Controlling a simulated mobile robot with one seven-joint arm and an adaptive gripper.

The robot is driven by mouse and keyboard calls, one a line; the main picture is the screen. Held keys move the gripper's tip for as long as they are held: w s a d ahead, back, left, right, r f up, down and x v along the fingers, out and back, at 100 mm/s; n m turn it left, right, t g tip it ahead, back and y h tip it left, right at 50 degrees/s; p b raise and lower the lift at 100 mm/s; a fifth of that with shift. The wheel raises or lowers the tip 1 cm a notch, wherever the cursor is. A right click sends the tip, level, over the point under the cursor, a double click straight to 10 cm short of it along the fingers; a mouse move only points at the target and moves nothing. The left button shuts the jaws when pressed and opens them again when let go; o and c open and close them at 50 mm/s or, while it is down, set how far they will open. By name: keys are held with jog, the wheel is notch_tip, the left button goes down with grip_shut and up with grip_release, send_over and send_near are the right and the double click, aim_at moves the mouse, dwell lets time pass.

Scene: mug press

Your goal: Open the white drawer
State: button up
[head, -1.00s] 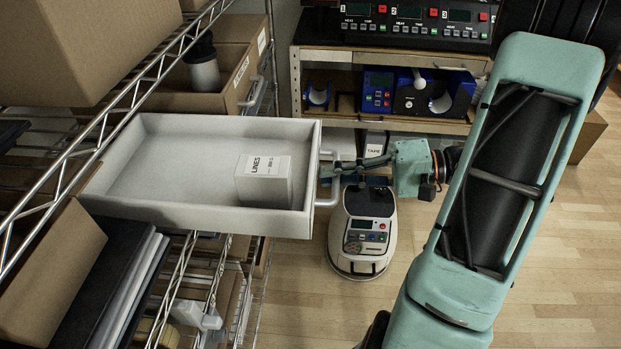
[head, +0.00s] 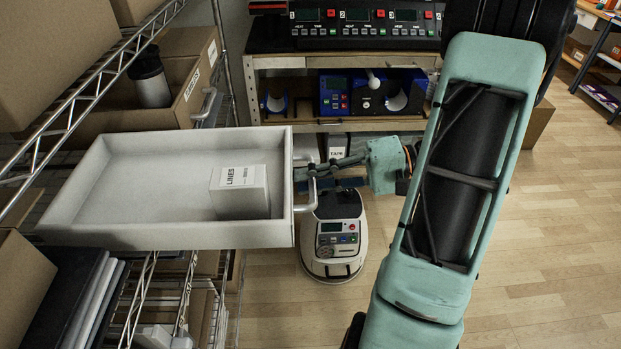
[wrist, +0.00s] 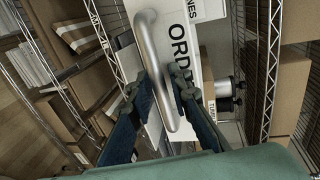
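The white drawer (head: 165,236) stands pulled out from the wire shelf on the left, open at the top. A white box marked LINES (head: 240,191) sits inside near its front. The metal handle (head: 305,209) is on the drawer's right end in the head view. My gripper (head: 318,174) is at this handle. In the wrist view, the handle (wrist: 153,48) runs between the two fingers of my gripper (wrist: 158,86), which are closed in on it from both sides. The drawer front with large lettering (wrist: 205,45) shows behind. The exact finger contact is small in the head view.
A cardboard bin (head: 186,106) holding a dark-lidded container (head: 149,80) is behind the drawer. A white-and-black machine (head: 334,240) stands on the floor below the handle. A bench with devices (head: 345,62) is at the back.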

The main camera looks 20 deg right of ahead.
jog(key=v, duration=1.2)
dwell(0.3)
